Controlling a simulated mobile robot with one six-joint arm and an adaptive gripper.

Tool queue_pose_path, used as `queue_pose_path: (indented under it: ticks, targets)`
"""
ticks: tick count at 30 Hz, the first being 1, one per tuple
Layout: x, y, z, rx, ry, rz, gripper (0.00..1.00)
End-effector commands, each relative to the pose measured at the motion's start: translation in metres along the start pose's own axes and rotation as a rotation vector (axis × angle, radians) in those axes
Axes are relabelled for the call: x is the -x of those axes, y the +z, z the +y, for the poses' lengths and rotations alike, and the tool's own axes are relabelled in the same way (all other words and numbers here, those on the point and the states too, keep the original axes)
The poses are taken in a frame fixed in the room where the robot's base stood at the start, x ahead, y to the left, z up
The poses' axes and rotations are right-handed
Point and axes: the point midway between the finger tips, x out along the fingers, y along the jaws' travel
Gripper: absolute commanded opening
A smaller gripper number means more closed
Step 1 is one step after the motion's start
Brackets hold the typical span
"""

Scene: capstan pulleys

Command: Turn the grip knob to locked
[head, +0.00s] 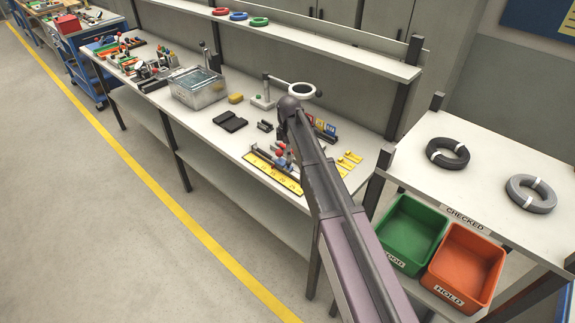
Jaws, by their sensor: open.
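A small fixture (281,162) with red and blue parts stands on the bench, by a long yellow strip (259,162) with dark marks. It is partly covered by my arm, which crosses the picture from the lower right to a dark rounded joint above the bench. The grip knob cannot be made out for sure at this size; a small red round part (281,146) tops the fixture, but whether it is the knob I cannot tell. My gripper does not show; it is hidden behind or below my arm.
A ring magnifier (302,90), clear box (197,88) and black tray (230,122) stand on the bench (205,122). Yellow pieces (349,158) lie right of my arm. Green (411,235) and orange (466,267) bins sit under the right table (480,165). The floor is clear.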

Motion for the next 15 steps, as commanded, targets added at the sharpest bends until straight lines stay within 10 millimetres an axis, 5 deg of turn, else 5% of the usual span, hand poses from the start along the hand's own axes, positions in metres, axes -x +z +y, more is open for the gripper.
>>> queue_pose_path:
  ticks: [15]
  targets:
    - [-0.039,-0.001,0.0,0.001,0.0,0.0,0.67]
